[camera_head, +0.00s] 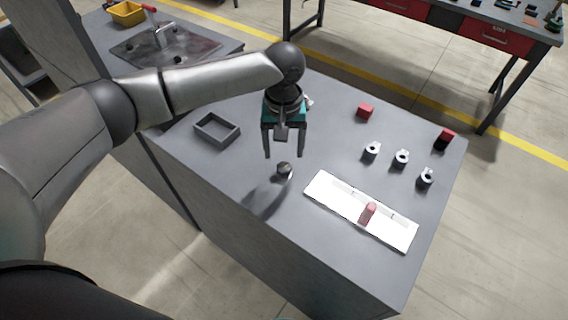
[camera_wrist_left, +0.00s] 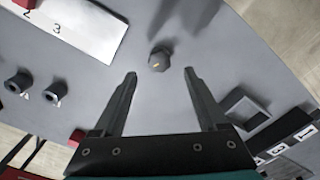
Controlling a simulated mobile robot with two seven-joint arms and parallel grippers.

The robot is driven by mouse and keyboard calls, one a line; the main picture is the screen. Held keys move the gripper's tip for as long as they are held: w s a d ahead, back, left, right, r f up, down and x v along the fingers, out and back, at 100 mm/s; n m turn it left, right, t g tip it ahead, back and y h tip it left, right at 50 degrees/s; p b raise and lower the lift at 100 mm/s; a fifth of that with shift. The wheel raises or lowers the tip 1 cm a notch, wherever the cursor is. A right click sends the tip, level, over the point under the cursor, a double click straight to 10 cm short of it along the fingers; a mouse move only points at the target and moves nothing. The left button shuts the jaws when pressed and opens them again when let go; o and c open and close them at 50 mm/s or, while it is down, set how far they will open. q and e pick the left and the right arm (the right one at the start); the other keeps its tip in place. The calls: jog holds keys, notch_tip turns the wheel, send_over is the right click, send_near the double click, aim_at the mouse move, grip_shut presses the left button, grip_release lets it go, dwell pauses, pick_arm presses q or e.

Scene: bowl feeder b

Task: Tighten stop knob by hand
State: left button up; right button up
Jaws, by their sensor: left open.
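The stop knob appears to be the small dark faceted knob (camera_head: 284,169) on the grey bench top; it also shows in the left wrist view (camera_wrist_left: 160,60), with a small orange mark on top. My left gripper (camera_head: 284,156) points down above the knob. Its two fingers are spread, and in the left wrist view the knob sits just beyond the gap between the fingertips (camera_wrist_left: 160,73). The fingers look apart from the knob, and nothing is between them. My right gripper is not in view.
A white plate (camera_head: 325,189) with a red piece (camera_head: 367,213) lies right of the knob. Several grey cylindrical parts, including one (camera_head: 372,150), stand behind it. Red blocks (camera_head: 365,111) sit farther back. A grey open tray (camera_head: 217,131) lies left of the gripper.

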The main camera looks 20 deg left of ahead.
aim_at(284, 167)
pick_arm(q)
notch_tip(284, 167, down, 6)
jog(key=shift+f+b, duration=0.1)
jog(key=shift+b, duration=0.3)
jog(key=shift+c, duration=0.2)
grip_shut()
